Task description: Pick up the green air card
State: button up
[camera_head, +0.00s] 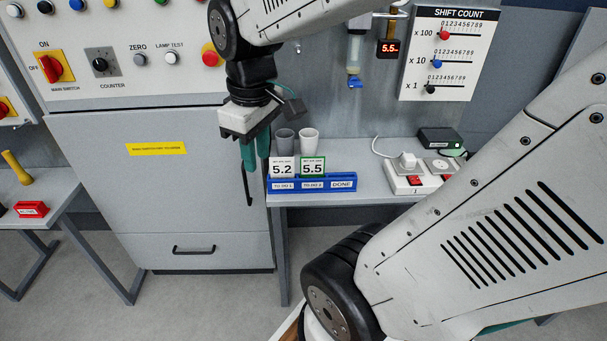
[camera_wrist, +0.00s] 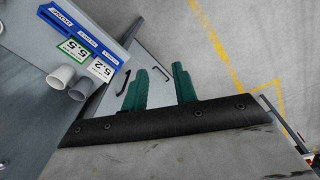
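The green-bordered card marked 5.5 (camera_head: 313,167) stands in the middle "TO DO 2" slot of a blue rack (camera_head: 342,177) at the front edge of the grey bench. A white-bordered card marked 5.2 (camera_head: 283,168) stands left of it in "TO DO 1"; the "DONE" slot is empty. In the wrist view the green card (camera_wrist: 72,50) and white card (camera_wrist: 101,68) are at upper left. My gripper (camera_head: 254,172) hangs left of the rack, in front of the cabinet. Its green fingers (camera_wrist: 161,70) are apart with nothing between them.
Two cups, one grey (camera_head: 285,142) and one white (camera_head: 309,141), stand right behind the cards. A power strip (camera_head: 414,180) with a plug and a black box (camera_head: 440,139) are to the right on the bench. A cabinet drawer handle (camera_head: 194,249) sticks out at lower left.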

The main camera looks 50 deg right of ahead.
jog(key=w+d+f+n, duration=0.2)
jog(key=w+d+f, duration=0.2)
jog(key=d, duration=0.5)
jog(key=n, duration=0.3)
send_over(312, 163)
notch_tip(312, 163, down, 8)
jog(key=shift+g, duration=0.4)
notch_tip(312, 163, down, 6)
jog(key=shift+d+f, duration=0.1)
jog(key=shift+f, duration=0.55)
grip_shut()
